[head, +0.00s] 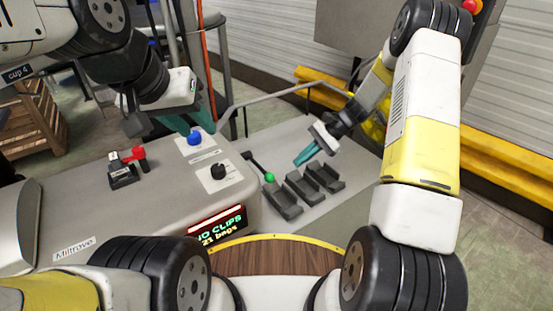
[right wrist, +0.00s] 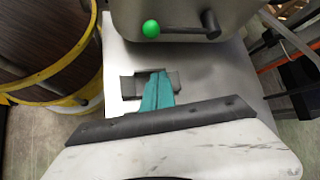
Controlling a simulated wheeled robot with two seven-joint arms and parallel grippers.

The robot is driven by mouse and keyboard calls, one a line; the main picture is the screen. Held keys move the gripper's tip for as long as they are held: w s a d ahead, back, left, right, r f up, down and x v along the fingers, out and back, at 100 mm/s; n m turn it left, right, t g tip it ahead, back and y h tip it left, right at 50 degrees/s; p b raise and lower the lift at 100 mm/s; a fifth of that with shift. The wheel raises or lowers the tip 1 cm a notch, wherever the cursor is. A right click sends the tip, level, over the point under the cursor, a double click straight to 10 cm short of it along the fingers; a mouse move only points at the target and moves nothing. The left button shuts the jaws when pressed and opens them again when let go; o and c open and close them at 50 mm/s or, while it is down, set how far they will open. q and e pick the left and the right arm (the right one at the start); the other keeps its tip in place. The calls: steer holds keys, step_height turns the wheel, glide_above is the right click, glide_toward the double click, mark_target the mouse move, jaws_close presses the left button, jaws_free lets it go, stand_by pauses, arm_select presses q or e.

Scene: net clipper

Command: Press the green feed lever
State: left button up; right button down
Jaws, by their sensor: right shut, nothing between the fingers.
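The green feed lever (head: 270,177) is a dark rod with a round green knob on the side of the grey machine, in front of the dark trays. In the right wrist view its green knob (right wrist: 151,29) and dark rod show at the top, beyond my fingertips. My right gripper (head: 306,152) has teal fingers pressed together with nothing between them. It is above the trays, to the right of the knob and apart from it. My left gripper (head: 190,121) is over the machine top near the blue button; its finger opening is unclear.
The machine top carries a blue button (head: 194,138), a black knob (head: 218,171) and a red-handled lever (head: 138,153). A display (head: 218,226) reads "NO CLIPS 21 bags". Dark trays (head: 302,188) stand on the grey shelf. A yellow-rimmed wooden round surface (head: 275,258) lies in front.

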steer(key=x, duration=1)
steer(key=shift+s+a+r, duration=0.2)
steer(key=shift+s+r, duration=0.3)
steer(key=shift+r, duration=0.3)
steer(key=shift+s+a+r, duration=0.25)
steer(key=shift+s+r, duration=0.25)
steer(key=shift+r, duration=0.3)
steer(key=shift+r, duration=0.1)
steer(key=w+a+r+m+g+h, duration=0.1)
steer(key=w+r+g+h, duration=0.1)
steer(key=r, duration=0.3)
steer(key=w+a+r+m+g+h, duration=0.2)
steer(key=r+g, duration=0.1)
steer(key=r, duration=0.3)
steer(key=shift+w+g, duration=0.2)
steer(key=shift+g, duration=0.1)
steer(key=shift+r, duration=0.3)
